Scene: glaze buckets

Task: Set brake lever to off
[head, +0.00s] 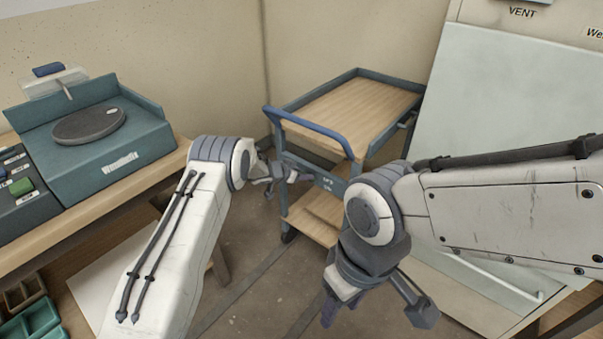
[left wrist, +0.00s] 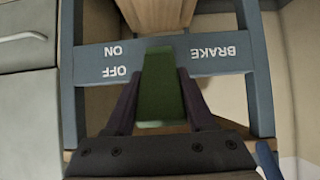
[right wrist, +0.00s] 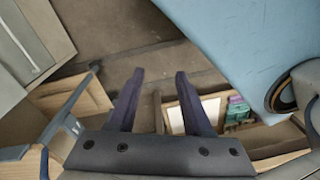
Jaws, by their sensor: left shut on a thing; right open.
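The brake lever (left wrist: 160,88) is a green bar in the left wrist view, on the cart's blue-grey crossbar (left wrist: 90,60). The crossbar has upside-down white labels BRAKE, ON and OFF; the lever stands between BRAKE and the ON/OFF pair. My left gripper (left wrist: 160,95) is shut on the lever, one dark finger on each side. In the head view my left gripper (head: 288,177) is at the cart's front bar, and the lever cannot be made out there. My right gripper (head: 375,308) is open and empty, low in front of the cart; its fingers also show in the right wrist view (right wrist: 160,78).
The cart (head: 365,105) has wooden shelves and a blue handle (head: 312,127) above my left gripper. A pale cabinet (head: 500,85) stands at right. A bench (head: 90,215) with a scale (head: 95,150) is at left. Bare floor (head: 265,295) lies between.

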